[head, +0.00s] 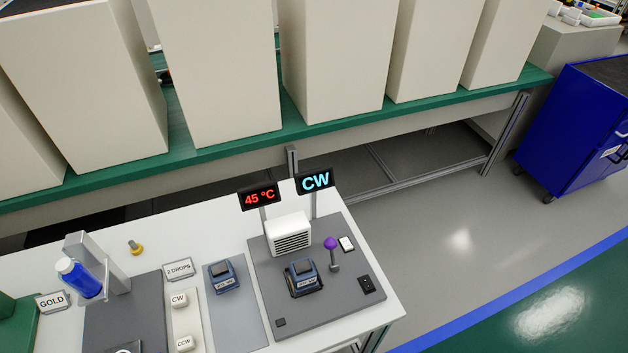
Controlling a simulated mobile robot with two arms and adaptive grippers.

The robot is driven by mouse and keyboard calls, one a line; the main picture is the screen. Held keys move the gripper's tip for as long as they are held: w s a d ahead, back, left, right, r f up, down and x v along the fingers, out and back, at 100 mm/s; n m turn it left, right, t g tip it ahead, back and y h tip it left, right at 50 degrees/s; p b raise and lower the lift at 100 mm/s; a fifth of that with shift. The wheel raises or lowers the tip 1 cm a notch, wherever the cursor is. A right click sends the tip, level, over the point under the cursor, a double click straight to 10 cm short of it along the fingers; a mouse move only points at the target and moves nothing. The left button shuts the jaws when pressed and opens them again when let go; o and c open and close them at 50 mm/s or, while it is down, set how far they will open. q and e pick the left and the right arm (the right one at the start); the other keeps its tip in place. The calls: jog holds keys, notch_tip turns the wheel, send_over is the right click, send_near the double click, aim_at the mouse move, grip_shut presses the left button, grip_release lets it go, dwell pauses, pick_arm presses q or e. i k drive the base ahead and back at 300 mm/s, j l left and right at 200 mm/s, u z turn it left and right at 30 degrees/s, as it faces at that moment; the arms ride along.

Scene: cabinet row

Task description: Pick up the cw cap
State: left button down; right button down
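The CW cap (179,300) is a small off-white block with dark "CW" lettering. It sits on a pale strip on the white table in the lower left of the head view. A similar cap marked "CCW" (184,344) sits on the same strip, nearer the bottom edge. Nothing covers the CW cap. Neither of my grippers is in view.
A "2 DROPS" sign (178,269) stands just behind the CW cap. A blue-grey device (223,276) sits to its right, and a blue bottle (78,278) by a grey stand to its left. A "CW" display (315,180) stands at the back right.

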aim_at(179, 300)
jog(key=u, duration=0.4)
jog(key=j+u, duration=0.1)
jog(key=u, duration=0.65)
jog(key=k+j, duration=0.15)
jog(key=k+z, duration=0.25)
jog(key=z, duration=0.15)
